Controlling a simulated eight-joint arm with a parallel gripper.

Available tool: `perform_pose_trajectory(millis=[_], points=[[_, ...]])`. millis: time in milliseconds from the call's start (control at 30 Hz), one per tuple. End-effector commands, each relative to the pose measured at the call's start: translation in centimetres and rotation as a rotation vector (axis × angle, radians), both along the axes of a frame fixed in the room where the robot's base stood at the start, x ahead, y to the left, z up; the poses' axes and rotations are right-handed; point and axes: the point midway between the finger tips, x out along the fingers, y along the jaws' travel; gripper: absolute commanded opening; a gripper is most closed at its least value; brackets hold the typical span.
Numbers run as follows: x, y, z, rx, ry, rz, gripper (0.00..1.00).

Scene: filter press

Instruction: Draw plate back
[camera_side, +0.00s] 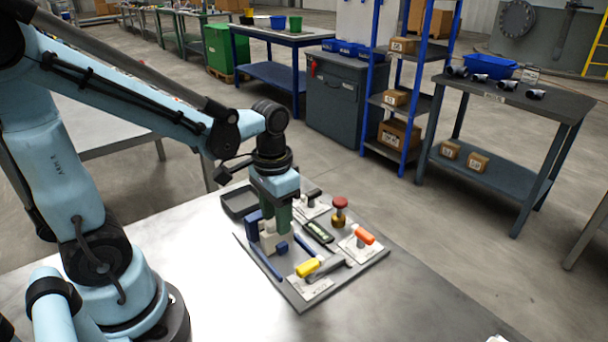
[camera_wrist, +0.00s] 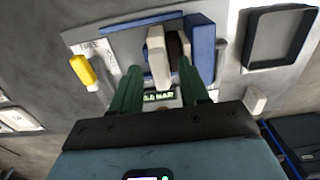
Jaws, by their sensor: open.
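The press stands on a grey board (camera_side: 294,291), with blue rails (camera_side: 259,257), a tall blue end block (camera_side: 253,226) and pale plates (camera_side: 269,243) between. In the wrist view, a cream plate (camera_wrist: 158,58) stands beside a dark brown gap or face, with the blue end block (camera_wrist: 201,42) to its right. My gripper (camera_wrist: 160,68) is open, its green fingers on either side of the plates in the picture. In the side view my gripper (camera_side: 282,226) is low over the press. Its fingers partly hide the plates, and I cannot tell whether they touch one.
On the board are a yellow-handled lever (camera_side: 308,267), an orange-handled one (camera_side: 363,234), a red knob (camera_side: 340,203) and a small display (camera_side: 319,231). A black tray (camera_side: 238,203) lies at the back left. The metal table is clear in front of the board.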

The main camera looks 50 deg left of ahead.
Motion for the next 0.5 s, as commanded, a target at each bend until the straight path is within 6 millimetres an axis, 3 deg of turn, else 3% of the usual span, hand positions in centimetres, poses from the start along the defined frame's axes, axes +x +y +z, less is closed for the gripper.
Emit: perform_pose_trajectory(millis=[300, 500], points=[[-0.01, 0.00, -0.13, 0.000, 0.000, 0.000, 0.43], [-0.01, 0.00, -0.12, 0.000, 0.000, 0.000, 0.12]])
